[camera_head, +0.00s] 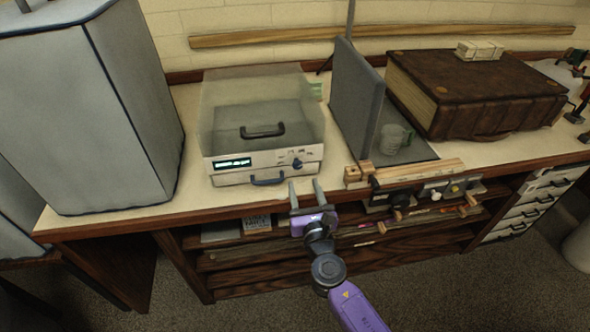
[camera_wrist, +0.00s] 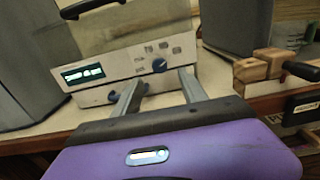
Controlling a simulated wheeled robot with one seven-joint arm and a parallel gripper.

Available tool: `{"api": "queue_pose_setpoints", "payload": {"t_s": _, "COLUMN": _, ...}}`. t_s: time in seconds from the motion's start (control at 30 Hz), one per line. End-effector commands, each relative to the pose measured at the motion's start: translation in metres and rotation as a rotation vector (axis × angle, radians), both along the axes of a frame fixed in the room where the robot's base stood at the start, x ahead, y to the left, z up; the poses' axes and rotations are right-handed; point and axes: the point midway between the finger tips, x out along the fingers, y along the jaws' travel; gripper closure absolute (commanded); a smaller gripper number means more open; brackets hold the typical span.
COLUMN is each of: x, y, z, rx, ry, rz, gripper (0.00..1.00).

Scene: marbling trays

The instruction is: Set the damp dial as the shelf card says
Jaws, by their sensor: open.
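The dial (camera_head: 297,164) is a dark blue knob on the front panel of a white box (camera_head: 225,178) with a clear cover. In the wrist view the dial (camera_wrist: 159,65) shows ahead of my fingertips, roughly between them. A lit green display (camera_head: 233,163) is at the panel's left; its text is too small to read. My gripper (camera_head: 304,184) is open and empty, just in front of the box and apart from the dial.
A blue handle (camera_head: 268,179) sticks out below the panel. A grey upright board (camera_head: 357,98), a glass beaker (camera_head: 393,138) and a large brown book (camera_head: 475,90) stand to the right. A grey covered block (camera_head: 90,110) stands left. The counter's front edge lies under my gripper.

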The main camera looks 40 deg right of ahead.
Motion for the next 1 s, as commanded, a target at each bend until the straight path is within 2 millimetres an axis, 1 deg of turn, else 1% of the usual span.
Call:
{"api": "queue_pose_setpoints", "payload": {"t_s": 0.17, "x": 0.013, "y": -0.009, "z": 0.001, "rx": -0.01, "ry": 0.005, "rz": 0.0, "gripper": 0.5}}
{"api": "queue_pose_setpoints", "payload": {"t_s": 0.4, "x": 0.044, "y": -0.03, "z": 0.001, "rx": -0.007, "ry": 0.004, "rz": 0.001, "gripper": 0.5}}
{"api": "queue_pose_setpoints", "payload": {"t_s": 0.53, "x": 0.056, "y": -0.038, "z": 0.0, "rx": -0.006, "ry": 0.004, "rz": 0.001, "gripper": 0.5}}
{"api": "queue_pose_setpoints", "payload": {"t_s": 0.7, "x": 0.064, "y": -0.043, "z": 0.0, "rx": -0.005, "ry": 0.005, "rz": 0.002, "gripper": 0.5}}
{"api": "queue_pose_setpoints", "payload": {"t_s": 0.93, "x": 0.064, "y": -0.043, "z": 0.0, "rx": -0.004, "ry": 0.004, "rz": 0.002, "gripper": 0.5}}
{"api": "queue_pose_setpoints", "payload": {"t_s": 0.97, "x": 0.064, "y": -0.043, "z": 0.0, "rx": -0.004, "ry": 0.004, "rz": 0.002, "gripper": 0.52}}
{"api": "queue_pose_setpoints", "payload": {"t_s": 1.0, "x": 0.064, "y": -0.043, "z": 0.0, "rx": -0.004, "ry": 0.004, "rz": 0.002, "gripper": 0.6}}
